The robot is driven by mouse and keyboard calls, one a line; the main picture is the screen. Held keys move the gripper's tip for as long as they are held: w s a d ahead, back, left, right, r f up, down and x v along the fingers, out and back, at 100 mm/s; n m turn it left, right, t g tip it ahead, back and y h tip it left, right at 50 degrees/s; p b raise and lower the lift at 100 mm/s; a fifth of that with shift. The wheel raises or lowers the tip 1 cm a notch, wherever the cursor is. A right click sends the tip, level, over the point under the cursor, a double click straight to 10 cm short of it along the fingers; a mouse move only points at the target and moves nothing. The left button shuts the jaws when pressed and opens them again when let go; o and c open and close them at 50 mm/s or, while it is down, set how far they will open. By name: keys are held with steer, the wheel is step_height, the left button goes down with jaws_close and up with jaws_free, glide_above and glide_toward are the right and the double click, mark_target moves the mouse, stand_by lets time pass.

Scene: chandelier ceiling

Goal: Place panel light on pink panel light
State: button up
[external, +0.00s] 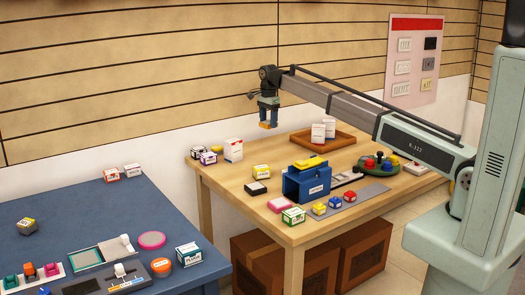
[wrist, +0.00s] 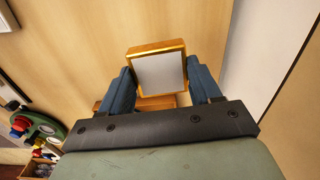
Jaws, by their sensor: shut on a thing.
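My gripper (external: 268,113) is in the air above the back of the wooden table. It is shut on an orange-framed panel light (external: 266,125). In the wrist view this panel light (wrist: 160,72) shows its pale grey square face, slightly tilted, between the two blue fingers.
A green-and-white box (external: 293,215) and a blue holder (external: 306,181) stand close by. A wooden tray (external: 345,145) with white boxes is at the back. A blue table (external: 80,218) stands left.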

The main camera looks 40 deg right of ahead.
steer(key=s+a+r+n, duration=0.1)
steer(key=s+a, duration=0.1)
steer(key=a, duration=0.6)
steer(key=s+a+r+n, duration=0.1)
steer(key=s+a, duration=0.1)
steer(key=a, duration=0.5)
steer(key=s+a+r+n, duration=0.2)
steer(key=s+a, duration=1.1)
steer(key=a, duration=0.1)
steer(key=n, duration=1.3)
glide_above(280, 203)
steer(key=f, duration=0.2)
steer(key=shift+w+f, duration=0.15)
steer(key=shift+f, duration=4.65)
steer(key=shift+f, duration=0.15)
